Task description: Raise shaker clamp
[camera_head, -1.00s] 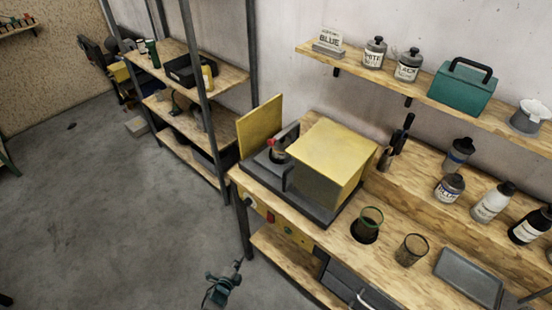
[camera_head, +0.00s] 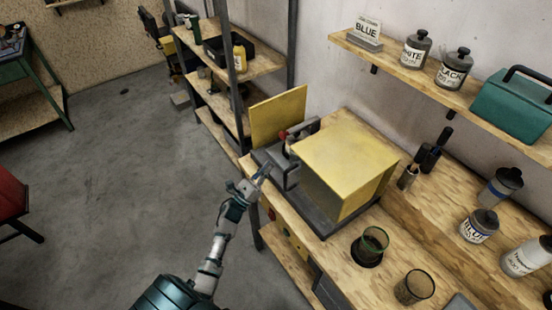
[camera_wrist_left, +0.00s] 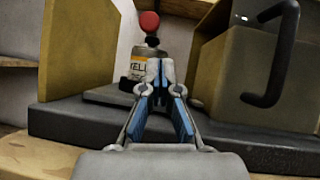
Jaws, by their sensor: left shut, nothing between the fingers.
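The shaker is a yellow box (camera_head: 345,160) on a dark grey base (camera_head: 328,222), with its yellow door (camera_head: 279,117) open at the left. The clamp's red knob (camera_head: 283,135) stands beside the box; it also shows in the left wrist view (camera_wrist_left: 149,21), above a jar (camera_wrist_left: 140,66) with a yellow label reading "YELL". Whether the knob touches the jar is hard to tell. My left gripper (camera_head: 266,169) is shut and empty at the bench edge, in front of the shaker. In the wrist view its fingertips (camera_wrist_left: 160,72) overlap the jar's lower part, apparently short of it.
A dark handle (camera_wrist_left: 275,52) juts out on the right of the wrist view. Two glass cups (camera_head: 373,243) stand right of the shaker. A shelf above holds jars (camera_head: 415,53) and a teal box (camera_head: 518,103). The floor to the left is open.

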